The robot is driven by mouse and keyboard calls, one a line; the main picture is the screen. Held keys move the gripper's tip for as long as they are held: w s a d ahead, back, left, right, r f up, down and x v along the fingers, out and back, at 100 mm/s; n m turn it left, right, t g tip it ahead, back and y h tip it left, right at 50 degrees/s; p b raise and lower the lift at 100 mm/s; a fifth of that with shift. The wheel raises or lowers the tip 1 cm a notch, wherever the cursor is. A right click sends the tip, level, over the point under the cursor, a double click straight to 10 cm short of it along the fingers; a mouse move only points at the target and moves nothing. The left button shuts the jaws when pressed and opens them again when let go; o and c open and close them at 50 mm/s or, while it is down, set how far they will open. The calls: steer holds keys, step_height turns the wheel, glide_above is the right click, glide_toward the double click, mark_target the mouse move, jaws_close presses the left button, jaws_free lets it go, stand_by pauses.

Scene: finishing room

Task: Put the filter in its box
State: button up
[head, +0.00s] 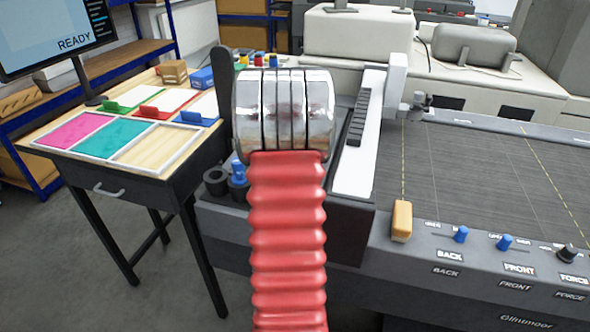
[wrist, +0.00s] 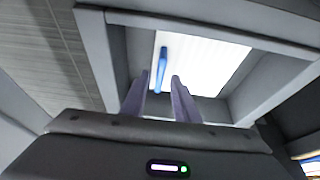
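In the wrist view, a white panel with faint lines, which looks like the filter (wrist: 205,60), lies inside a grey-walled rectangular opening that looks like its box (wrist: 97,50). A slim blue bar (wrist: 162,66), like a handle or tab, stands out against the panel's left part. My gripper (wrist: 162,80) has two purple-grey fingers that are apart, with the blue bar between and just beyond their tips. I see no contact. How deep the panel sits is unclear. In the head view my red arm covers the middle, and the fingers, panel and opening cannot be made out.
A table with coloured framed panels (head: 111,139) stands left, below a monitor (head: 58,35). A grey machine bed (head: 480,180) with blue knobs (head: 460,234) and a yellow-brown block (head: 402,221) fills the right. A white strip (head: 352,165) is right of my arm.

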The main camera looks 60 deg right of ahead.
steer(key=v, duration=1)
steer(key=shift+a+r, duration=0.1)
steer(key=shift+r, duration=0.05)
steer(key=shift+w, duration=0.1)
stand_by(0.4)
